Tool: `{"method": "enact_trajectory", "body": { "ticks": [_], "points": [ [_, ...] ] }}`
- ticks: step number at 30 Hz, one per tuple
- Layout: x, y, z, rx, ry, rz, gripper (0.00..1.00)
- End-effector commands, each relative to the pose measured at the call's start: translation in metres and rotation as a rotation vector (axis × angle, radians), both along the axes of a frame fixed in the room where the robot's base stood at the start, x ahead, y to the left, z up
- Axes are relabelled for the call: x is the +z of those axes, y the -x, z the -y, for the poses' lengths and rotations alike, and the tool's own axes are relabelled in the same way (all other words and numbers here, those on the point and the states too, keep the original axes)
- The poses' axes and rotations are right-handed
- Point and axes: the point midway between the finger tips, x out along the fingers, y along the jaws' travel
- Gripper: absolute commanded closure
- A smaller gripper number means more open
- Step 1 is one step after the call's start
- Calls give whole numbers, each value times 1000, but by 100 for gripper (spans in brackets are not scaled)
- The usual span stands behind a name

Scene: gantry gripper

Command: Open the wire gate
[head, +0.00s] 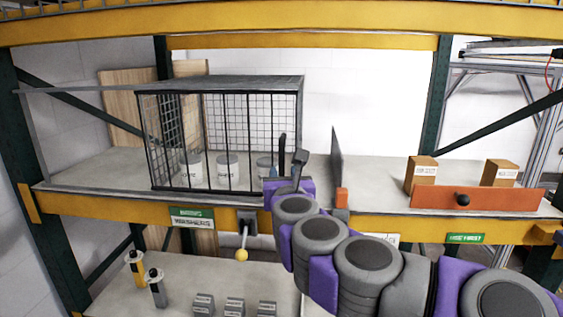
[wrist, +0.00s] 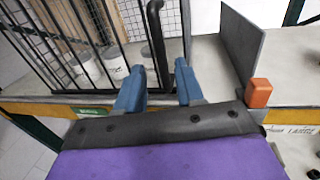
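The wire gate (head: 228,140) is a black barred panel across the front of a mesh cage on the shelf. It appears shut, with white canisters behind it. In the wrist view its bars (wrist: 62,45) fill the left side. A black upright handle (wrist: 155,35) stands at the gate's right end. My gripper (head: 286,172) is in front of that right end. In the wrist view my gripper (wrist: 159,68) has its two blue fingers spread, with the handle's lower part appearing between them. I cannot tell whether either finger touches it.
A grey upright plate (head: 337,165) and an orange block (head: 341,198) stand right of the cage. A lever with a yellow ball (head: 241,254) hangs below the shelf's yellow beam. Cardboard boxes (head: 421,175) sit behind an orange panel (head: 470,199) at right.

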Motion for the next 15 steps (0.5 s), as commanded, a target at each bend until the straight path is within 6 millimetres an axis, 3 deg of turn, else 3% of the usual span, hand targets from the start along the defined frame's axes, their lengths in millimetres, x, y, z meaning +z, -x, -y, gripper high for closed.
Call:
{"method": "enact_trajectory", "body": {
  "ticks": [9,15],
  "points": [
    [1,-45,-6,-4,2,1,63],
    [1,-63,-10,-1,3,0,63]
  ]
}}
